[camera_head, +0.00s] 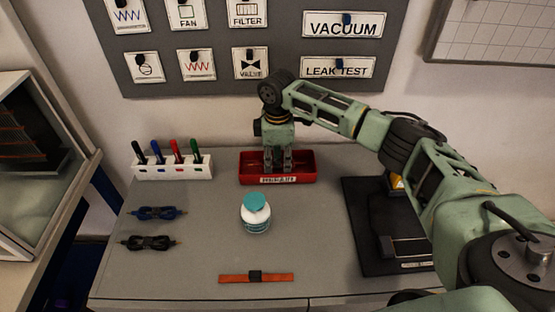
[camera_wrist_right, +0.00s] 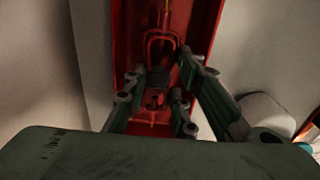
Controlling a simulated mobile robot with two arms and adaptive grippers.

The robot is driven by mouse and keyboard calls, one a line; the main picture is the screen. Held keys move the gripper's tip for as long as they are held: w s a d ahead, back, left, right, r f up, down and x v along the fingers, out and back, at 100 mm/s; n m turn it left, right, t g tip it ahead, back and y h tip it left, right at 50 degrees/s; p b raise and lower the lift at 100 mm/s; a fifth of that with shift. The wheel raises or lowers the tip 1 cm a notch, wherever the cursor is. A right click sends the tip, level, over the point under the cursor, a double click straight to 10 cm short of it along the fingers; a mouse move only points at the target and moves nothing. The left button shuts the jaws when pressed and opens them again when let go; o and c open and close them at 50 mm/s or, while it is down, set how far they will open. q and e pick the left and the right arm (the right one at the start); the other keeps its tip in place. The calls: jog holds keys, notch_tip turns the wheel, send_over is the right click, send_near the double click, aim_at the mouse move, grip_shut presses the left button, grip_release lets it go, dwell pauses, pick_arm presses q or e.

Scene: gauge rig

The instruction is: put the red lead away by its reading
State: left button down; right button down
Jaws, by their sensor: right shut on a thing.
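My right gripper (camera_head: 278,168) points down into a red tray (camera_head: 307,166) at the back of the bench. In the right wrist view its fingers (camera_wrist_right: 160,90) are shut around a thin red lead (camera_wrist_right: 161,45), which lies low along the inside of the tray (camera_wrist_right: 205,25). The fingers hide part of the lead, and I cannot tell whether it touches the tray floor. The tray's front label is too small to read surely. My left gripper is not in view.
A blue lead (camera_head: 158,213) and a black lead (camera_head: 148,242) lie at left. A white jar with a teal lid (camera_head: 256,204) stands mid-bench. A marker rack (camera_head: 172,170), an orange strip (camera_head: 270,278) and a black instrument (camera_head: 368,225) are around it. The front middle is mostly clear.

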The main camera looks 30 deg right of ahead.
jog(key=c, duration=1.4)
grip_release()
jog(key=shift+o, duration=0.5)
jog(key=o, duration=0.4)
jog(key=shift+f, duration=0.1)
notch_tip(320, 180, up, 8)
jog(key=p, duration=0.9)
